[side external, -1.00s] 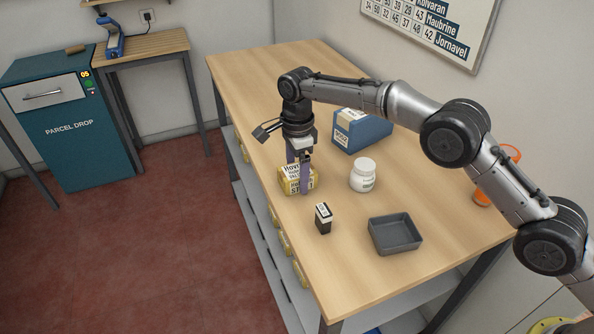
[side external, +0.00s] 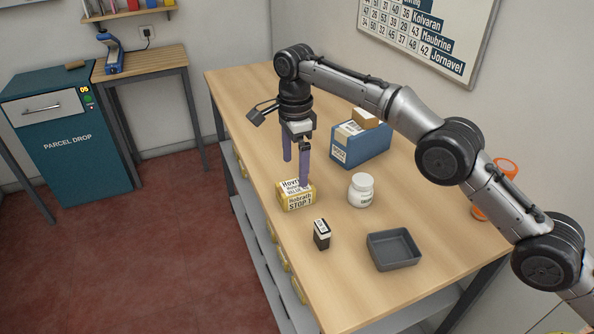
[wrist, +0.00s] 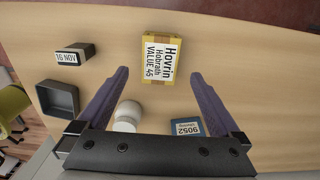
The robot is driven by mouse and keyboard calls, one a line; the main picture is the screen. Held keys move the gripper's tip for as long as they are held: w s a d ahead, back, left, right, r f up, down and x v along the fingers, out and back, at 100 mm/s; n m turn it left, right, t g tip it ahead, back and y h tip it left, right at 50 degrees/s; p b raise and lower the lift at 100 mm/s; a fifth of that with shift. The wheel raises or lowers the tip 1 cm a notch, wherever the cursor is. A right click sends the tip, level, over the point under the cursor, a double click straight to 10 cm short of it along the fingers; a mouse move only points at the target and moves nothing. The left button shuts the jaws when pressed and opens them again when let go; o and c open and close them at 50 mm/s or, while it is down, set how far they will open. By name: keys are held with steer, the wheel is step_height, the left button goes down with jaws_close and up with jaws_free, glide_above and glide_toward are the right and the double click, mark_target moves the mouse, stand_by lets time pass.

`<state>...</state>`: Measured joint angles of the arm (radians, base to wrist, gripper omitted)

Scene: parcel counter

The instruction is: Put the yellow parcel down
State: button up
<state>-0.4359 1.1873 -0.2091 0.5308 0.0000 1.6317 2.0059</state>
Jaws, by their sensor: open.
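The yellow parcel (side external: 297,195) with white labels sits flat on the wooden counter (side external: 245,95), near its left edge. It also shows in the wrist view (wrist: 160,58), beyond the fingertips, with its "Hovrin" label facing up. My gripper (side external: 296,170) is open and empty above the parcel, with its two purple fingers apart and pointing down. In the wrist view the fingers spread on either side with nothing between them at the tips. Whether the nearer fingertip is fully clear of the parcel's top is hard to tell in the side view.
A white jar (side external: 361,190) stands right of the parcel. A small black stamp-like block (side external: 321,234) and a grey tray (side external: 393,249) are nearer the front. A blue box (side external: 362,145) stands behind. The counter's far left part is clear.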

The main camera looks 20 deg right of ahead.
steer(key=shift+r, duration=0.2)
steer(key=s+d+r+n+t, duration=0.1)
steer(key=s+d+r+n, duration=0.25)
steer(key=d+r, duration=0.6)
steer(key=s+d+r+n+t, duration=0.2)
steer(key=s+d+r+n, duration=0.4)
steer(key=s+d+r, duration=0.45)
steer(key=s+d+f+n+t, duration=0.1)
steer(key=s+d+f+n, duration=0.1)
steer(key=s, duration=0.7)
steer(key=s+d+f+n, duration=0.2)
steer(key=s+f, duration=0.3)
steer(key=s, duration=0.3)
steer(key=s+d+f+n+t, duration=0.1)
steer(key=s+d+f+n, duration=0.1)
steer(key=s, duration=0.7)
steer(key=shift+s+d+f+n+t, duration=0.3)
steer(key=shift+f+n, duration=0.55)
steer(key=shift+n, duration=0.4)
